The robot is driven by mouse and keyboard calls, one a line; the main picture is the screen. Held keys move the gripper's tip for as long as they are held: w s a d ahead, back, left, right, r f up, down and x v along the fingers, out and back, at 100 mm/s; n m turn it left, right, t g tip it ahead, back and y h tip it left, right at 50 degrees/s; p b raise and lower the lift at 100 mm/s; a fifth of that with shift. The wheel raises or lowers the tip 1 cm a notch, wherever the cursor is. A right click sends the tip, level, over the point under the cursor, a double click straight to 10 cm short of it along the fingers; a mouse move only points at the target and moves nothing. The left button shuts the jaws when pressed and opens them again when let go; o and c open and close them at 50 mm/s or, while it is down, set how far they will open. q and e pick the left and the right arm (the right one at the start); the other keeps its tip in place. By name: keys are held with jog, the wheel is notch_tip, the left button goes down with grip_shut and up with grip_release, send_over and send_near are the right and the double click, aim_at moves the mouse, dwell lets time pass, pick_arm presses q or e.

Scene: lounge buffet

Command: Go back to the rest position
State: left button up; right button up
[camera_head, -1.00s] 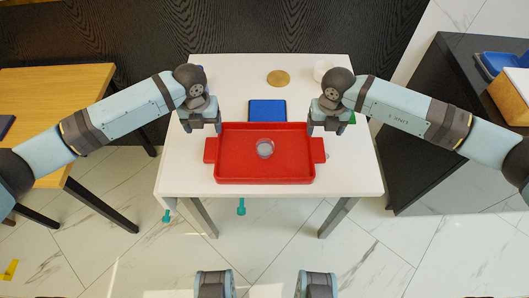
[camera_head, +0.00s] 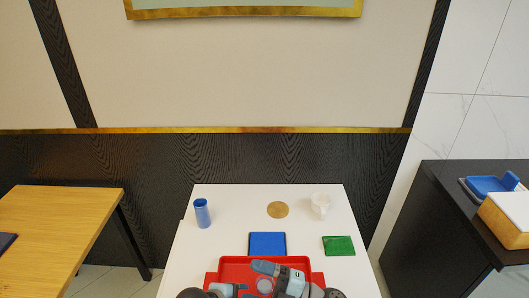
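My two arms show only in part, folded close together at the bottom edge over the near part of the red tray (camera_head: 235,270). What seems to be my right gripper (camera_head: 263,267) points left across the tray. What seems to be my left gripper (camera_head: 242,288) lies lower and to its left. Their fingers are too small and overlapped to tell open from shut. The red tray lies on the white table (camera_head: 225,240), its front cut off by the frame. A clear glass (camera_head: 265,286) stands in the tray, partly covered by my arms.
On the table stand a blue cup (camera_head: 202,213) and a white cup (camera_head: 320,205), with a round gold coaster (camera_head: 278,210), a blue mat (camera_head: 267,244) and a green mat (camera_head: 338,246). A wooden table (camera_head: 60,230) is left, a dark counter (camera_head: 450,210) right. A wall closes the back.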

jog(key=w+d+m+t+h+p, duration=0.1)
jog(key=d+m+t+h, duration=0.45)
jog(key=m+t, duration=0.45)
pick_arm(q)
jog(key=s+a+n+t+y+p, duration=0.3)
jog(key=s+a+n+t, duration=0.3)
jog(key=s+a+n, duration=0.7)
jog(key=s+n, duration=0.1)
jog(key=n, duration=0.3)
jog(key=shift+r, duration=0.4)
pick_arm(e)
jog(key=s+d+f+m+g+h, duration=0.4)
jog(key=s+d+f+m+h, duration=0.7)
jog(key=d, duration=0.5)
notch_tip(320, 180, down, 3)
jog(key=shift+s+f+m, duration=0.15)
jog(key=shift+s+m, duration=0.5)
jog(key=shift+m, duration=0.55)
